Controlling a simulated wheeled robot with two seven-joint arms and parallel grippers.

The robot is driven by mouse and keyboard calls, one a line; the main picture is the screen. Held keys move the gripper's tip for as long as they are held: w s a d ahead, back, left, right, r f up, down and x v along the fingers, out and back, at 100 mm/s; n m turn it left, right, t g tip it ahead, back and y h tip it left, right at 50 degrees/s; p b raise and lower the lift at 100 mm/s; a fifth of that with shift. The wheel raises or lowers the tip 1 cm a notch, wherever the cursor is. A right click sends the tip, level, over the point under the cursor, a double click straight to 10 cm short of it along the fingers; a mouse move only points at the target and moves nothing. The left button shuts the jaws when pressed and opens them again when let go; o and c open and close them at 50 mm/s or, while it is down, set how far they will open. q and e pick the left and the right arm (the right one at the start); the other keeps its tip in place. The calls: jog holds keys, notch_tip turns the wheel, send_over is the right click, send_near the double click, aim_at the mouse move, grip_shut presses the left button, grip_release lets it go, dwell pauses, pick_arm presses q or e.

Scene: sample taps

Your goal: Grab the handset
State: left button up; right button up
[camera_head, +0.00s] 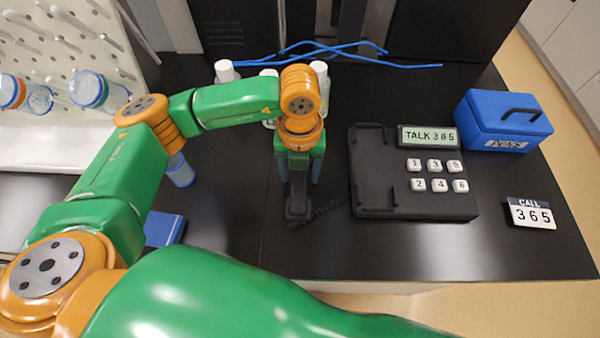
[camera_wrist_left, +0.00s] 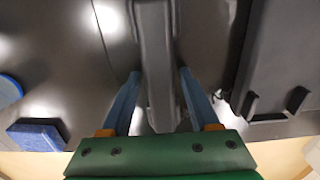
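The dark handset (camera_head: 297,207) lies on the black bench to the left of the telephone base (camera_head: 385,190), with a coiled cord beside it. The base display reads "TALK 365". My left gripper (camera_head: 300,178) points down over the handset and hides part of it. In the left wrist view the handset (camera_wrist_left: 156,55) runs between the two blue fingers of my left gripper (camera_wrist_left: 160,72). The fingers are open, one on each side, with a small gap to the handset. The card (camera_head: 531,213) reading "CALL 365" is right of the base. My right gripper is not in view.
A blue box labelled "PENS" (camera_head: 503,120) stands at the right. White-capped bottles (camera_head: 320,85) stand behind my left gripper, with blue cables (camera_head: 340,52) farther back. A white pegboard rack (camera_head: 45,140) is far left.

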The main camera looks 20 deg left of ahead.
pick_arm(q)
jog(key=shift+s, duration=0.1)
jog(key=c, duration=0.7)
grip_shut()
jog(key=shift+r, duration=0.1)
